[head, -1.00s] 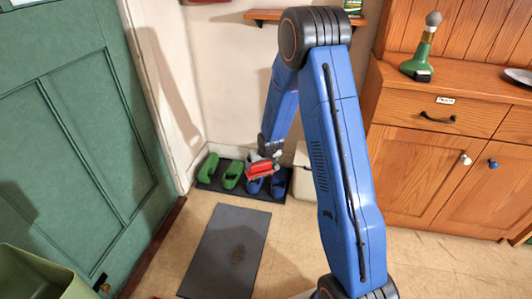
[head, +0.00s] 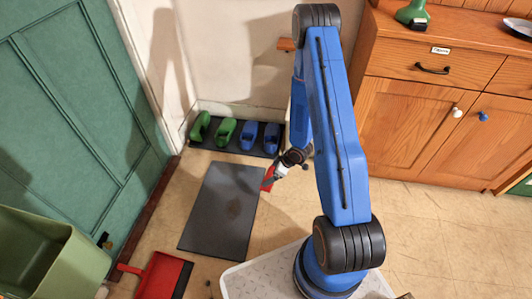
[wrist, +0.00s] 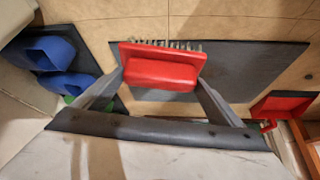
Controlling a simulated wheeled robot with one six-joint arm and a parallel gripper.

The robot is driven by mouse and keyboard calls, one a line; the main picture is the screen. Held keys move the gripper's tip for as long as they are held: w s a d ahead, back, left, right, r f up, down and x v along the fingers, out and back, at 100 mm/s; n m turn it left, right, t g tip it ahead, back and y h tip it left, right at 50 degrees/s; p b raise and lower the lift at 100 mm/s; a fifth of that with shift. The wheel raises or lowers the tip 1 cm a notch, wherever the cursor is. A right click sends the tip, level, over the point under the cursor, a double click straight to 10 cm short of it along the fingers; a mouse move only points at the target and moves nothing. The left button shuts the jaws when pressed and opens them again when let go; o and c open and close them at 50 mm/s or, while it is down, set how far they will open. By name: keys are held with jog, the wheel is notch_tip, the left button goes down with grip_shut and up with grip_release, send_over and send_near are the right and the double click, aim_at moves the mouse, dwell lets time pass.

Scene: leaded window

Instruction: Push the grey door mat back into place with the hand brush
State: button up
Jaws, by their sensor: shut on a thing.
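The grey door mat (head: 218,215) lies flat on the tiled floor, at a slight angle to the green door's sill. It also shows in the wrist view (wrist: 255,75). My gripper (head: 273,176) is shut on the hand brush (head: 267,179), which is red with pale bristles. In the wrist view the brush (wrist: 160,70) sits between my two grey fingers, its bristles pointing toward the mat. In the head view the brush is beside the mat's upper right edge. I cannot tell whether the bristles touch the mat or the floor.
A dark shoe tray (head: 230,146) with green and blue shoes stands just beyond the mat, against the wall. A red dustpan (head: 160,277) and a green bin (head: 45,255) are at lower left. Floor is clear right of the mat, before the wooden cabinet (head: 405,120).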

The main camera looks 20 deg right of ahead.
jog(key=s+a+f+n+g+y, duration=0.1)
jog(key=s+a+f+n, duration=0.2)
jog(key=s, duration=0.6)
jog(key=shift+s+f, duration=0.35)
jog(key=shift+f, duration=0.05)
jog(key=shift+a+f, duration=0.15)
jog(key=shift+f, duration=3.1)
jog(key=shift+w+a, duration=2.05)
jog(key=shift+a, duration=1.05)
jog(key=shift+w+a, duration=2.05)
jog(key=shift+a, duration=1.05)
jog(key=shift+w+a, duration=2.05)
jog(key=shift+a, duration=1.05)
jog(key=shift+w+a, duration=0.3)
jog(key=shift+a, duration=0.1)
jog(key=shift+c, duration=0.9)
jog(key=shift+w+a, duration=0.4)
jog(key=shift+a, duration=0.2)
jog(key=shift+s+d+r, duration=0.1)
jog(key=shift+s+d, duration=0.55)
jog(key=shift+d, duration=0.3)
jog(key=shift+c, duration=0.5)
jog(key=shift+r, duration=0.15)
notch_tip(320, 180, up, 6)
